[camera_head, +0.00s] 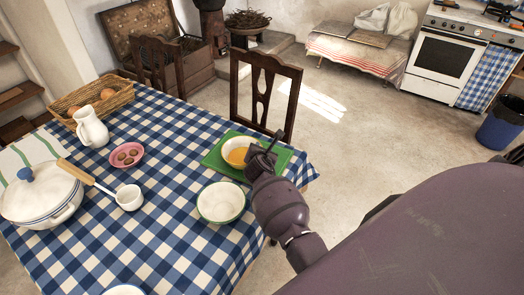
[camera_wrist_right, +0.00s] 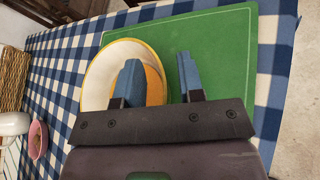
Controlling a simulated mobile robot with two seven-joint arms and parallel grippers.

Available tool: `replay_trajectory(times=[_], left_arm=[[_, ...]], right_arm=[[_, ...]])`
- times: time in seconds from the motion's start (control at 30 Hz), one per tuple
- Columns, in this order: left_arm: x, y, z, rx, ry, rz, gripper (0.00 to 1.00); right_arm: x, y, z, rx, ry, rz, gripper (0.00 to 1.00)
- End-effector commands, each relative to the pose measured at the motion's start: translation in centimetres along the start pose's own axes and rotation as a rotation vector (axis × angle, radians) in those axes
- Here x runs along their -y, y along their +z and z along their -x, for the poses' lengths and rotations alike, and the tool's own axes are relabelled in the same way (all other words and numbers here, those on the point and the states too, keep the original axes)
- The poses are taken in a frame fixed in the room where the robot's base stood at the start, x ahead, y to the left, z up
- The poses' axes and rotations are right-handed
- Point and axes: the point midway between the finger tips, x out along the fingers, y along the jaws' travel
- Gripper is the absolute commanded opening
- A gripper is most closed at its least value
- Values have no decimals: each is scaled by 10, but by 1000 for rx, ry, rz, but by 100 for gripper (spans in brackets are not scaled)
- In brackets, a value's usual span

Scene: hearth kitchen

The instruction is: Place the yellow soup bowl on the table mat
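The yellow soup bowl (camera_head: 233,146), pale inside with orange-yellow contents and a yellow rim, is at the green table mat (camera_head: 214,158) near the table's right edge. It appears upright over the mat. In the right wrist view the bowl (camera_wrist_right: 95,72) overlaps one edge of the mat (camera_wrist_right: 220,50). My right gripper (camera_head: 266,146) is at the bowl's right side. In the wrist view its fingers (camera_wrist_right: 160,82) are apart, one over the bowl's inside and one outside, with the rim between them. Whether the bowl touches the mat is hard to tell. My left gripper is not in view.
A white bowl with a green rim (camera_head: 221,203) stands in front of the mat. A ladle (camera_head: 129,197), pink dish (camera_head: 127,156), jug (camera_head: 91,127), lidded pot (camera_head: 40,195) and bread basket (camera_head: 92,95) stand further left. A wooden chair (camera_head: 262,90) is behind the mat.

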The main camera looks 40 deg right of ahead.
Motion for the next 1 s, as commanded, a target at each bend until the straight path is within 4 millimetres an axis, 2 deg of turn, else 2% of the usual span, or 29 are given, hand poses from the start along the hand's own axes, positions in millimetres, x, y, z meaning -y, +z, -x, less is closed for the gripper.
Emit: replay_trajectory(times=[0.17,0.5,0.7,0.9,1.0], left_arm=[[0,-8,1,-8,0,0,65],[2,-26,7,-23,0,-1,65],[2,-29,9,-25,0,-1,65],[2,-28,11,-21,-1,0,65],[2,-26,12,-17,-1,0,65]], right_arm=[[0,2,14,1,1,0,35],[0,2,78,0,-1,-1,35],[0,1,107,1,0,-1,35],[0,0,120,-1,2,-9,35],[6,-3,123,-13,12,-67,35]])
